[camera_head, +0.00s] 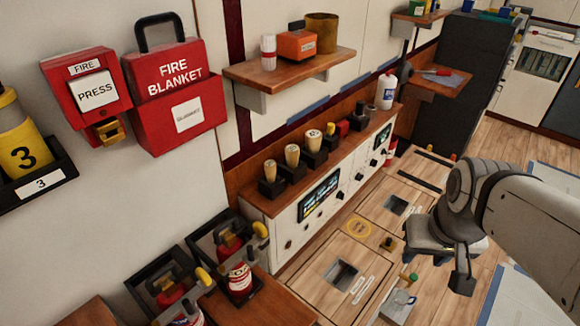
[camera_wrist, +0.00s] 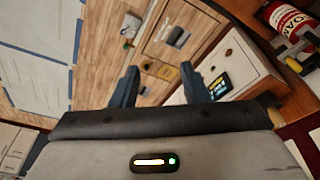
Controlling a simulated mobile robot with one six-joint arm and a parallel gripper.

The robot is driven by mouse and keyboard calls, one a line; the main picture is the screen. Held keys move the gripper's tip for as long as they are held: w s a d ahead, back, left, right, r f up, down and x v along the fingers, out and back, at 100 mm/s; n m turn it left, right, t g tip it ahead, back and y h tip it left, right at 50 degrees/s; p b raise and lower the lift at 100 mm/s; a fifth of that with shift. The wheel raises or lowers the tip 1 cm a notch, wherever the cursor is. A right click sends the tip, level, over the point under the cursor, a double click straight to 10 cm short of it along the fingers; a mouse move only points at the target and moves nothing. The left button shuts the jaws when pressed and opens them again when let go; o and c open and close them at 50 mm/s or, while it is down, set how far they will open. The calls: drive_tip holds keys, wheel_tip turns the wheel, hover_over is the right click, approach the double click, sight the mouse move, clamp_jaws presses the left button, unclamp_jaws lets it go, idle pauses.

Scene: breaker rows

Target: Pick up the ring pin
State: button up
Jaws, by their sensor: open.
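I cannot make out a ring pin for certain in either view. Red extinguishers with yellow handles stand in black holders at the lower left of the head view; one is this red bottle with a white label (camera_head: 239,279). A foam extinguisher (camera_wrist: 291,24) shows at the upper right of the wrist view; any pin on it is too small to tell. My gripper (camera_wrist: 159,88) is open and empty, its two dark fingers apart above the floor. In the head view it hangs at the right, well away from the extinguishers.
A low white cabinet with a wooden top (camera_head: 325,157) holds knobs and a white bottle (camera_head: 386,90). A red fire blanket box (camera_head: 178,115) and a fire press box (camera_head: 88,88) hang on the wall. A shelf (camera_head: 288,70) juts out above. Wooden floor (camera_head: 500,140) lies open at the right.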

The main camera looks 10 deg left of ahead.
drive_tip(key=w+a+r+n+g+p, duration=0.15)
drive_tip(key=w+a+n, duration=0.25)
drive_tip(key=w+a, duration=0.45)
drive_tip(key=n+g+p, duration=0.1)
drive_tip(key=n+p, duration=0.4)
drive_tip(key=n, duration=0.3)
hover_over(260, 224)
wheel_tip(260, 224, down, 9)
drive_tip(key=shift+w+d+f, duration=0.1)
drive_tip(key=shift+f, duration=0.1)
wheel_tip(260, 224, down, 7)
drive_tip(key=shift+f+p, duration=0.1)
drive_tip(key=shift+p, duration=0.65)
drive_tip(key=shift+f, duration=0.35)
clamp_jaws()
